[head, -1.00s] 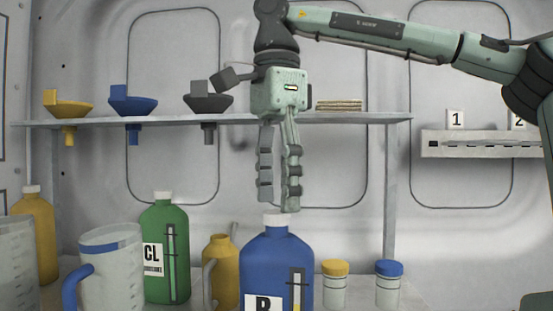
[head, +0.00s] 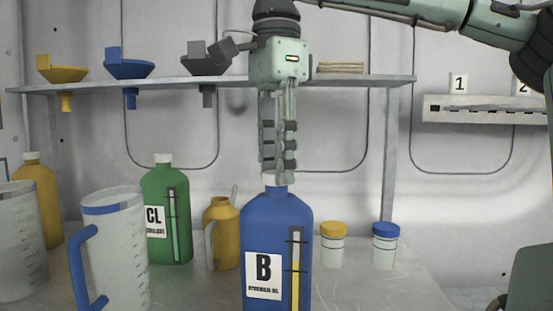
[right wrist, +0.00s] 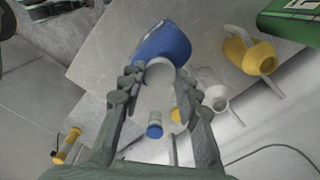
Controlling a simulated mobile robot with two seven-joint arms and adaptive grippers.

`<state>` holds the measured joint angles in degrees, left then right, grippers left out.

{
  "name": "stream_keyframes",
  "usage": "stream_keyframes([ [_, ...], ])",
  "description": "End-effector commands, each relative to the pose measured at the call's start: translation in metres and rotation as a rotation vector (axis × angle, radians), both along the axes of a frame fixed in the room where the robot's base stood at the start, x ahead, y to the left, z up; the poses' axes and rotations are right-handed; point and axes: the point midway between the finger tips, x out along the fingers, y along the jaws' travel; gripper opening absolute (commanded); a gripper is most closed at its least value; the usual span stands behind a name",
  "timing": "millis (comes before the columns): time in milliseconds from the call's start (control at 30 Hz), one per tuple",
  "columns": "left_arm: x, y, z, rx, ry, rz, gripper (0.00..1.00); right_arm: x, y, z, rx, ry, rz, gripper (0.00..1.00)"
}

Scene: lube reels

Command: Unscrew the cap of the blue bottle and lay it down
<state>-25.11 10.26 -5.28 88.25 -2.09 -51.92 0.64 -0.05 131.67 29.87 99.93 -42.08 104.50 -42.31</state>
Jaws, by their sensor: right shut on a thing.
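The blue bottle (head: 275,232), labelled B, stands upright on the bench in the middle of the head view. Its white cap (head: 276,179) is partly hidden by my right gripper (head: 277,177), which points straight down over it. The gripper is shut on the cap, one finger on each side. In the right wrist view the pale cap (right wrist: 159,68) shows between the fingertips (right wrist: 159,88), with the blue bottle (right wrist: 168,42) beyond. I cannot see a gap between cap and bottle neck. My left gripper is not in view.
A green bottle (head: 166,215), a yellow can (head: 222,235) and a clear jug (head: 115,250) stand to the left. Yellow-lidded (head: 333,246) and blue-lidded (head: 385,246) jars stand close on the right. A shelf (head: 225,82) with funnels runs behind the gripper.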

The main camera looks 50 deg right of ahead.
Motion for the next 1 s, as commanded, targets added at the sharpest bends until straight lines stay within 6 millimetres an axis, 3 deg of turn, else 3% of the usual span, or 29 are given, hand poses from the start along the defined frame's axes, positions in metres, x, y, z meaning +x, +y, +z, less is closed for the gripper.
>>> stream_keyframes([
  [300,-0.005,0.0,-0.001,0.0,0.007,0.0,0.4,0.0,0.0,-0.001,0.002,0.001,0.407,0.06],
  [1000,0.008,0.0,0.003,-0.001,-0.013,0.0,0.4,0.0,0.0,0.02,0.0,0.001,0.409,0.06],
])
